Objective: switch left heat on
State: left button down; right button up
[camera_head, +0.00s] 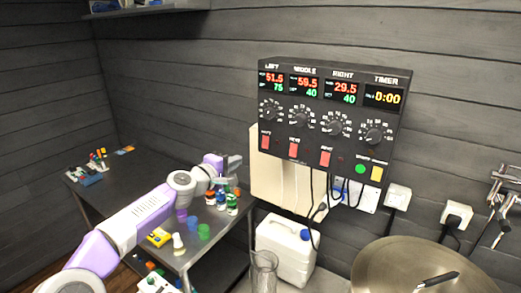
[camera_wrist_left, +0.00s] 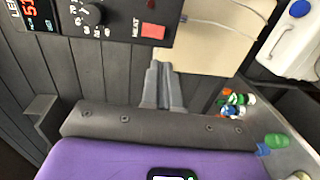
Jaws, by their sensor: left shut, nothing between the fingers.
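The dark control panel (camera_head: 314,152) is on the wall, with columns labelled LEFT, MIDDLE, RIGHT and TIMER. The left heat switch (camera_head: 265,142) is a red rocker below the left knob (camera_head: 270,110). The left display (camera_head: 272,82) reads about 51.5 in red and 75 in green. My left gripper (camera_head: 237,160) is left of the panel's lower left corner, apart from the switch in the picture. In the left wrist view the shut, empty fingers (camera_wrist_left: 160,68) point toward the red heat switch (camera_wrist_left: 152,31), with a gap between. My right gripper is not in view.
Two more red switches (camera_head: 294,150) (camera_head: 326,158), a green button (camera_head: 360,168) and a yellow one (camera_head: 377,173) line the panel. Below are a white canister (camera_head: 285,250), a glass (camera_head: 263,272), a metal pot lid (camera_head: 425,272), and a side table (camera_head: 180,262) with small bottles (camera_head: 232,208).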

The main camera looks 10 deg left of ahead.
pick_arm(q)
jog(key=p, duration=0.8)
send_near(264, 147)
jog(key=x, duration=0.5)
jog(key=shift+d+r, duration=0.1)
jog(key=shift+d, duration=0.15)
jog(key=shift+p+x, duration=0.5)
jog(key=shift+x, duration=0.35)
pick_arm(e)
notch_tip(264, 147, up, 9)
pick_arm(q)
jog(key=shift+a, duration=0.2)
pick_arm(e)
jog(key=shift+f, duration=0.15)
